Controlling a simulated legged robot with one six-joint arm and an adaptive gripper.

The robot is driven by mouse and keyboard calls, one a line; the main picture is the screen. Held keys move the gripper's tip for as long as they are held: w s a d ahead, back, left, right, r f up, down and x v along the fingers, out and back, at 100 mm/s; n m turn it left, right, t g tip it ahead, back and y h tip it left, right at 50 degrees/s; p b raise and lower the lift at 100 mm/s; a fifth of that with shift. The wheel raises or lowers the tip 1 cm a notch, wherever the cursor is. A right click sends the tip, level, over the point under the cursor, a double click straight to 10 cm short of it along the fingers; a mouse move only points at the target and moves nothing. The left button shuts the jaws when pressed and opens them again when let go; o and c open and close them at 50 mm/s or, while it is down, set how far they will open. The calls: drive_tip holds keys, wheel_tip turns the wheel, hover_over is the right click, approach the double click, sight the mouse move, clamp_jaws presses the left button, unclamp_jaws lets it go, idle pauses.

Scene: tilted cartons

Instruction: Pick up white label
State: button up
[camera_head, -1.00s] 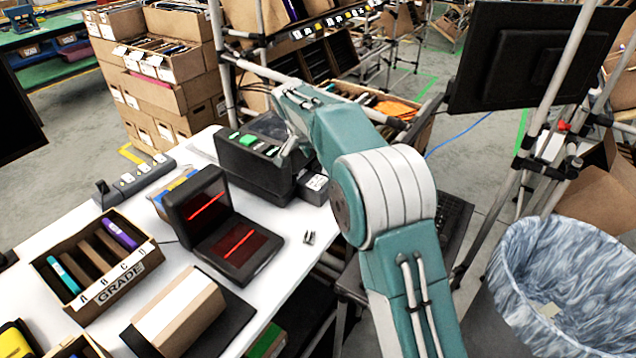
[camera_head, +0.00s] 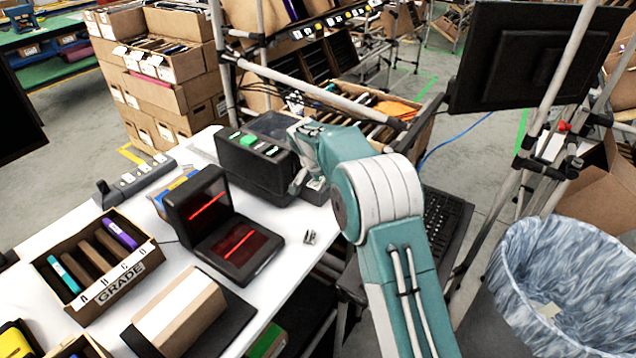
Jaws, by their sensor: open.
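A small pale piece (camera_head: 316,184) shows at the right end of the black printer-like box (camera_head: 250,165), on the far right of the white table. It may be the white label, but my arm partly covers it and I cannot tell for sure. My gripper (camera_head: 297,186) points down beside the front right of the black box, just left of the pale piece. It is open, small in view, and partly hidden by my teal arm. I see nothing held in it.
A black scanner with red lines (camera_head: 238,247) stands left of my gripper. A small grey metal item (camera_head: 309,237) lies near the table's right edge. A GRADE carton (camera_head: 128,285) stands left. A lined bin (camera_head: 560,285) and a monitor (camera_head: 530,60) are at right.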

clamp_jaws()
idle(0.3)
